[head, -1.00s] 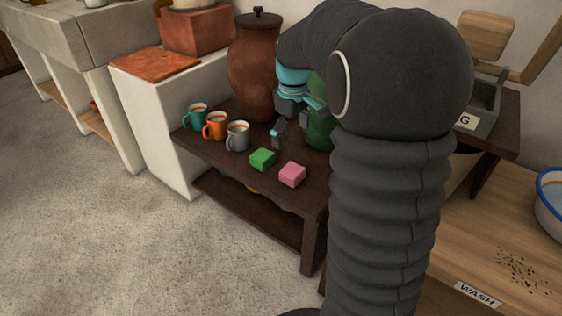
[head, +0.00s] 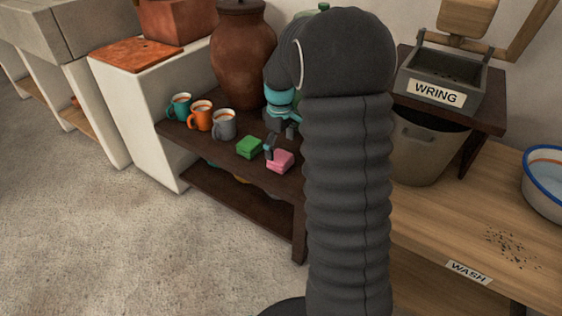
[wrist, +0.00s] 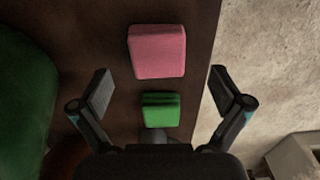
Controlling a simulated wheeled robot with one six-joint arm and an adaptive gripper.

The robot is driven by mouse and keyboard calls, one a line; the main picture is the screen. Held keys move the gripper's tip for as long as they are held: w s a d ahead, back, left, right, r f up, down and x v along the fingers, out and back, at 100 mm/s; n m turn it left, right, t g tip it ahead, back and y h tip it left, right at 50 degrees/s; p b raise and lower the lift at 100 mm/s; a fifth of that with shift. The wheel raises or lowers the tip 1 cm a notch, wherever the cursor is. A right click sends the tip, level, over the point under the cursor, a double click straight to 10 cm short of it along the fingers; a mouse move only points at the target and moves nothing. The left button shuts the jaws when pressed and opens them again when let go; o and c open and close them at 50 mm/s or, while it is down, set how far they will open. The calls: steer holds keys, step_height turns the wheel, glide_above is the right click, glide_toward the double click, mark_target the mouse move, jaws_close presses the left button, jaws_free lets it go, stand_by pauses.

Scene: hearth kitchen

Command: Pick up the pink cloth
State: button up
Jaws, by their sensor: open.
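The pink cloth (head: 281,161) is a small folded block on the dark wooden shelf top (head: 190,137), near its front edge. In the wrist view the pink cloth (wrist: 157,51) lies ahead of the fingertips, roughly centred between them and apart from them. My gripper (wrist: 161,90) is open and empty above the shelf. In the head view my gripper (head: 279,142) is just above and beside the pink cloth, partly hidden by my arm. A green cloth (head: 249,147) lies to the left of the pink one; it also shows in the wrist view (wrist: 161,110), between my fingers.
A teal mug (head: 180,107), an orange mug (head: 200,117) and a grey mug (head: 223,124) stand left of the cloths. A brown clay jar (head: 241,60) stands behind. A green vessel (wrist: 22,95) is at the left in the wrist view. A wringer box (head: 441,72) is at the right.

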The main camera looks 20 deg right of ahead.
mark_target(280, 156)
steer(key=f, duration=0.5)
steer(key=shift+w+d+b, duration=0.15)
steer(key=shift+w+b, duration=0.1)
steer(key=shift+b, duration=0.1)
steer(key=c, duration=1.1)
